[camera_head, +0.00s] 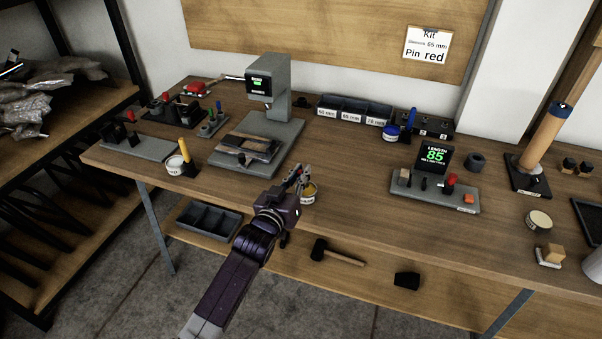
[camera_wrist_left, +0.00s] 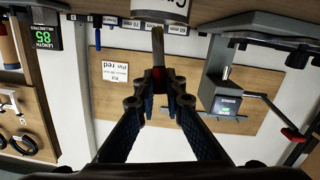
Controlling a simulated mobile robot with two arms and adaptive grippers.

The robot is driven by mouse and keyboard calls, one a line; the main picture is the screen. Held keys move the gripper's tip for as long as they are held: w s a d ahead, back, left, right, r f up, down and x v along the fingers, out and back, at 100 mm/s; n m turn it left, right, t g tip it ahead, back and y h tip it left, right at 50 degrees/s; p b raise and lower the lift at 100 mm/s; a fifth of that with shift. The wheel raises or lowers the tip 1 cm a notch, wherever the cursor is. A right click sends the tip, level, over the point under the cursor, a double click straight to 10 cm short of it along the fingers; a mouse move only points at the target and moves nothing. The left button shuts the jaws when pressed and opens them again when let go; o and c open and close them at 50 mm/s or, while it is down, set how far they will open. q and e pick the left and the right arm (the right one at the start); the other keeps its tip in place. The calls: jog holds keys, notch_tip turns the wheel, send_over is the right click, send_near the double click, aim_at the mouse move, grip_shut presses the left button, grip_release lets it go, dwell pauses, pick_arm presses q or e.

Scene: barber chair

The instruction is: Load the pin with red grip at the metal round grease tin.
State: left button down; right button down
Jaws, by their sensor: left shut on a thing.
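My left gripper (camera_head: 302,173) is over the front edge of the bench, right beside a small round tin (camera_head: 309,193) with yellowish contents. In the left wrist view, which is upside down, the fingers (camera_wrist_left: 160,82) are shut on a slim pin (camera_wrist_left: 158,45). Its brownish shaft points at the grey metal tin (camera_wrist_left: 160,8) with a label. A little red shows between the fingertips, but the fingers hide most of the grip. I cannot tell whether the shaft touches the tin. My right gripper is not in view.
A grey press (camera_head: 275,85) stands behind the gripper. A white tin (camera_head: 176,165) with a yellow handle is at left. The bench between tin and gauge is clear.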

aim_at(301, 171)
pick_arm(q)
jog(key=shift+f+b, duration=0.3)
jog(key=shift+f, duration=0.15)
dwell(0.3)
jog(key=shift+f, duration=0.25)
dwell(0.5)
notch_tip(301, 171, up, 7)
jog(key=p, duration=0.6)
jog(key=shift+r+p, duration=0.15)
jog(key=shift+p, duration=0.2)
dwell(0.5)
